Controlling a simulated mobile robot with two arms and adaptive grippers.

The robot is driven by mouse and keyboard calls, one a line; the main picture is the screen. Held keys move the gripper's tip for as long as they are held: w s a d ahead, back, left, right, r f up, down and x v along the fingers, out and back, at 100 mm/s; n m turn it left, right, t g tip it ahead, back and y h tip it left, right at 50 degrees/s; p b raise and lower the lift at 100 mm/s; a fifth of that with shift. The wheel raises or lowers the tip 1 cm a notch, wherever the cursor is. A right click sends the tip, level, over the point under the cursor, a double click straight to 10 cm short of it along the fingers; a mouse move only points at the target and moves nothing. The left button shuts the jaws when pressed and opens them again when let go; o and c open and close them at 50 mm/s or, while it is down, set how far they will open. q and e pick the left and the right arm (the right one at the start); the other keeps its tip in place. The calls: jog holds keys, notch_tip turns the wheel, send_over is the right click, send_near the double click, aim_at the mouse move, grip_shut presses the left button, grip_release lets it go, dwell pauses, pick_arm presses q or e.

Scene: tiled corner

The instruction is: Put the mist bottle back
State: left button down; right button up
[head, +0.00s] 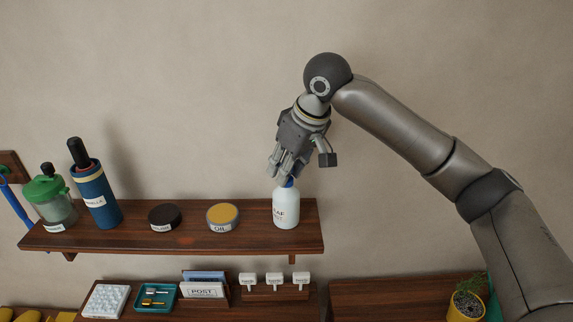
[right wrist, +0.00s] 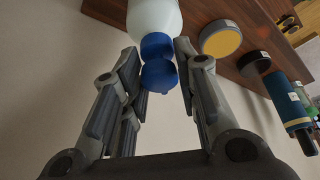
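The mist bottle (head: 286,208), white with a label and a blue top, stands upright at the right end of the upper wooden shelf (head: 260,240). My right gripper (head: 285,178) reaches down from above, its fingers around the height of the blue top. In the right wrist view, the white bottle body (right wrist: 153,15) and blue top (right wrist: 158,72) lie between the two fingers (right wrist: 158,52). The fingers are apart, with a narrow gap beside the top, so the gripper looks open. My left gripper is not in view.
The shelf also holds a yellow-topped oil tin (head: 222,216), a dark round tin (head: 164,217), a blue cylinder (head: 97,198) and a green-lidded jar (head: 50,200). Below are a teal tray (head: 155,297) and small white tags (head: 274,279). A potted plant (head: 466,303) stands lower right.

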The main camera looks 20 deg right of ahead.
jog(key=shift+o, duration=1.3)
jog(key=shift+r, duration=0.1)
jog(key=shift+r, duration=0.25)
jog(key=b+v, duration=0.3)
jog(key=v, duration=0.8)
jog(key=shift+s+r, duration=0.2)
jog(key=shift+r, duration=0.15)
jog(key=shift+f, duration=0.1)
